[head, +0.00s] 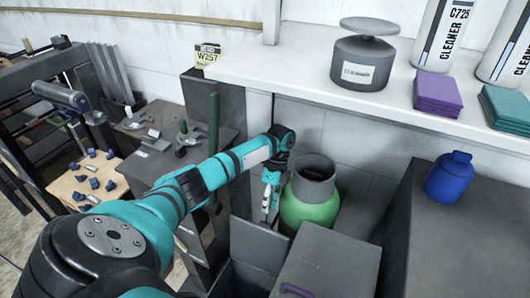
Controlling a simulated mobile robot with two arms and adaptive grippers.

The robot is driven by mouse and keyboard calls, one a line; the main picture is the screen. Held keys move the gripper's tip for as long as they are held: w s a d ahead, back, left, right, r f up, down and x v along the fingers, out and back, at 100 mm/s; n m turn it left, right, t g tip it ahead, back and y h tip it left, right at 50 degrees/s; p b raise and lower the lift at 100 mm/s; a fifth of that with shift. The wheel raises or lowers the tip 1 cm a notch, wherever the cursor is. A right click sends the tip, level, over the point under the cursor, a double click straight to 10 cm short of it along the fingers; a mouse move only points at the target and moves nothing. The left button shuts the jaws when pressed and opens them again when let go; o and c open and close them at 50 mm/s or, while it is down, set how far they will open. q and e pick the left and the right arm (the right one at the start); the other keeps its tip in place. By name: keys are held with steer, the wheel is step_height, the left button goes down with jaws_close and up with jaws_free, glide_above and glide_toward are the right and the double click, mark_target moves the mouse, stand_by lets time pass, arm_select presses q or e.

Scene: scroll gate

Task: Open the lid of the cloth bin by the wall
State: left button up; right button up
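A grey box with a flat top (330,262) stands at the bottom centre, with a dark blue handle-like piece (295,291) at its front edge; its top looks closed. To its left is a dark grey box with an upright panel (258,243), partly cut off by the frame. I cannot tell for sure which of these is the cloth bin. My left gripper (268,197) points down above the upright panel, left of a green container. It appears empty, and its finger gap is too small to judge. My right gripper is out of view.
The green container with a grey collar (310,205) stands close right of my gripper. A white shelf (300,78) overhangs behind, with a grey pot (362,65), purple cloths (437,93) and cleaner bottles. A dark cabinet (470,240) with a blue canister (449,177) is at right. Cluttered workbenches fill the left.

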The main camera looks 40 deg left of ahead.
mark_target(260, 243)
arm_select(q)
steer(key=x, duration=0.7)
steer(key=shift+f, duration=0.25)
steer(key=shift+s, duration=0.1)
jaws_close()
